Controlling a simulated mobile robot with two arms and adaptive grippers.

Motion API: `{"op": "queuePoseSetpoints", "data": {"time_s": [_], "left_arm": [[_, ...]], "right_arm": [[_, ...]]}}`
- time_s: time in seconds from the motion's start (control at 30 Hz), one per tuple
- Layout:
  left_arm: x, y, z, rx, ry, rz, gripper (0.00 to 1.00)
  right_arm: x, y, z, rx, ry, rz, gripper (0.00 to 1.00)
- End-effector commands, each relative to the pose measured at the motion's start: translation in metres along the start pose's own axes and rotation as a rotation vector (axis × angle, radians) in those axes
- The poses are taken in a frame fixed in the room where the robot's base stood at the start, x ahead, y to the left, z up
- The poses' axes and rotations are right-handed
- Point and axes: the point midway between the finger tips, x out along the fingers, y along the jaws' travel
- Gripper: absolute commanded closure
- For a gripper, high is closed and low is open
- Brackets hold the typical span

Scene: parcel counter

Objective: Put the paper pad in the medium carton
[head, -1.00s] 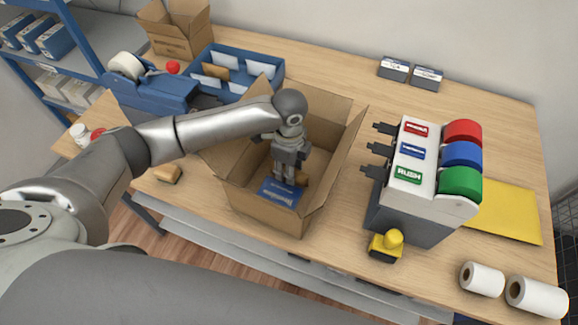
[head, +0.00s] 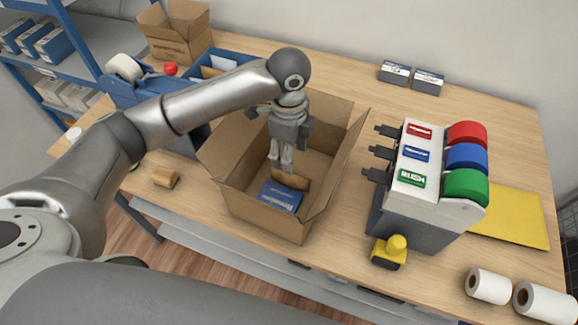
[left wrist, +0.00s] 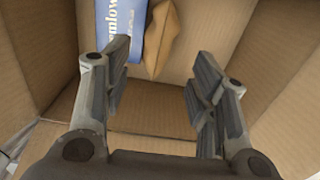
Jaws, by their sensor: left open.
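The medium carton (head: 262,222) stands open on the counter, flaps spread. Inside it, a brown kraft piece that looks like the paper pad (head: 292,179) lies against a blue box (head: 280,198) with white lettering. In the left wrist view the pad (left wrist: 163,40) and the blue box (left wrist: 112,28) lie side by side on the carton floor, beyond my fingers. My left gripper (head: 281,167) points down into the carton, above the pad. In the left wrist view its fingers (left wrist: 158,78) are apart, with nothing between them. My right gripper is not in view.
A label dispenser (head: 412,190) with coloured rolls stands right of the carton, a yellow stamp-like object (head: 389,252) in front of it. A small tan block (head: 165,177) lies to the left. Another open carton (head: 172,38) and a blue tray (head: 236,60) are behind.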

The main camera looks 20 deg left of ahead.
Motion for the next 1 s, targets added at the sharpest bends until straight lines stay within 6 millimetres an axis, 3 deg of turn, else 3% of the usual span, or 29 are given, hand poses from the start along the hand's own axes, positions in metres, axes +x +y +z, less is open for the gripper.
{"op": "queuePoseSetpoints", "data": {"time_s": [0.23, 0.8, 1.0], "left_arm": [[-0.031, 0.000, -0.001, 0.001, 0.001, -0.002, 0.47], [-0.035, 0.000, -0.001, 0.001, 0.000, 0.001, 0.47], [-0.058, 0.000, 0.000, 0.001, 0.001, 0.000, 0.47]], "right_arm": [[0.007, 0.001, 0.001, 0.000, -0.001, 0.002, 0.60], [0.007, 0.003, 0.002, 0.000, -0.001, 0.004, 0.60], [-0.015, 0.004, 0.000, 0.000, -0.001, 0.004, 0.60]]}}
